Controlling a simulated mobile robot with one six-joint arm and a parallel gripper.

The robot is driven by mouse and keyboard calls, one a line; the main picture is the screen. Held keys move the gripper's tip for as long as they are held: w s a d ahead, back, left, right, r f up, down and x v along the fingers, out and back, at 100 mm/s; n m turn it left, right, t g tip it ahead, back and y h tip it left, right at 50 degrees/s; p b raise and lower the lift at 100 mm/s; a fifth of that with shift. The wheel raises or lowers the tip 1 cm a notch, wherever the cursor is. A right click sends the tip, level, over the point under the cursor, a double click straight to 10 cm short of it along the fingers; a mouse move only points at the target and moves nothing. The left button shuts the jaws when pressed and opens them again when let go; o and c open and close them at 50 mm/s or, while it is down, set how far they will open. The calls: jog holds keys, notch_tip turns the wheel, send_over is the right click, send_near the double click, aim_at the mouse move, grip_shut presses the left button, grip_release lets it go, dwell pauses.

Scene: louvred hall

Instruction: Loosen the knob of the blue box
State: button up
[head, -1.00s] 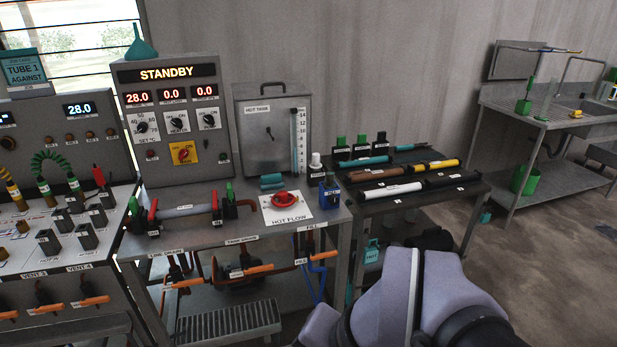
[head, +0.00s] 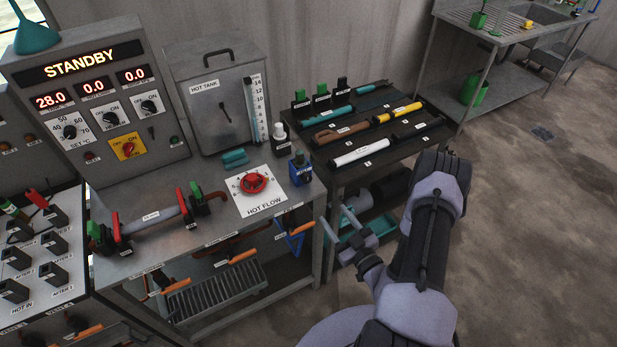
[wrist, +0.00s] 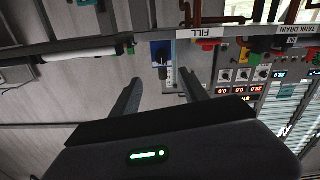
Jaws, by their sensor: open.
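The blue box (head: 301,174) stands at the right front corner of the steel bench, beside the hot-flow plate. A small dark knob (head: 299,157) is on top of it. In the wrist view, where the scene appears upside down, the blue box (wrist: 161,48) and its dark knob (wrist: 162,70) lie between and beyond the fingertips. My gripper (head: 335,221) is in front of the bench's right end, below and to the right of the box in the head view. Its fingers (wrist: 159,77) are apart with nothing between them, clear of the knob.
The red hot-flow handwheel (head: 253,183) is left of the box, and a white bottle (head: 279,137) stands behind it. The dark table (head: 400,140) to the right holds several tubes. Orange-handled valves (head: 243,257) are under the bench front. Open floor lies at right.

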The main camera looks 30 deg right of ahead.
aim_at(308, 180)
jog(key=w, duration=0.4)
jog(key=w+b, duration=0.1)
jog(key=w, duration=0.9)
jog(key=shift+w+a, duration=0.25)
jog(key=shift+a, duration=0.1)
grip_shut()
